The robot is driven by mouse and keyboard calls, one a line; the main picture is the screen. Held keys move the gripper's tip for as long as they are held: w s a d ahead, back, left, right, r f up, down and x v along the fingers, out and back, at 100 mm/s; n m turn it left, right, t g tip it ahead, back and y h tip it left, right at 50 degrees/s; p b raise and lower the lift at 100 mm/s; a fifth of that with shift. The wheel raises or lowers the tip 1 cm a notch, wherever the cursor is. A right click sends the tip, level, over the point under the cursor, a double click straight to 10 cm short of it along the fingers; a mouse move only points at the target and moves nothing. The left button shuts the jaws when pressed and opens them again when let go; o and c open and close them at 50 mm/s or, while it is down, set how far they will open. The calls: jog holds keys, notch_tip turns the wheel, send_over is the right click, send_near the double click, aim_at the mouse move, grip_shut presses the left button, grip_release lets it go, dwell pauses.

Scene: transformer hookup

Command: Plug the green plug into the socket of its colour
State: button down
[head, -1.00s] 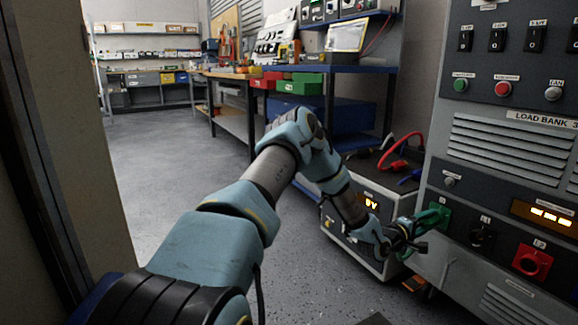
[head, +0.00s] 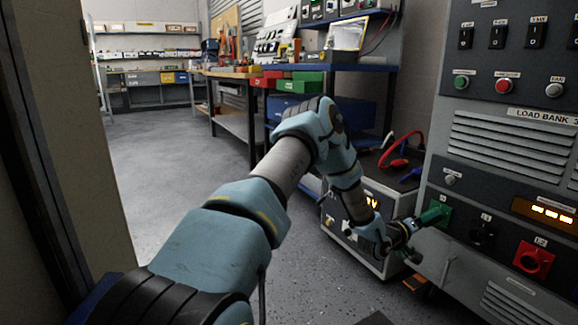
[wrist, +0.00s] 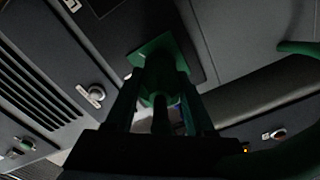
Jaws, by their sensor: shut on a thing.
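The green plug (wrist: 159,88) is held between the two fingers of my gripper (wrist: 160,100), seen in the wrist view. Its front end lines up with the green socket (wrist: 190,50) and seems to meet it; how deep it sits is hidden. In the head view my gripper (head: 408,228) is at the left side of the green socket (head: 440,212) on the load bank's lower panel. The plug is mostly hidden there by the gripper and blends with the socket. A green cable (wrist: 298,48) curves at the right of the wrist view.
A black socket (head: 482,235) and a red socket (head: 533,260) sit right of the green one on the load bank (head: 505,150). A low pale unit (head: 350,235) with red and blue leads on top stands close behind my forearm. Open floor lies left.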

jog(key=shift+c, duration=0.9)
grip_release()
jog(key=shift+a, duration=0.1)
jog(key=shift+p+v, duration=0.85)
jog(key=shift+v, duration=1.6)
jog(key=p+v, duration=0.2)
jog(key=v, duration=0.8)
jog(key=shift+s+a+p, duration=0.25)
jog(key=shift+a+p, duration=0.05)
jog(key=shift+p, duration=0.05)
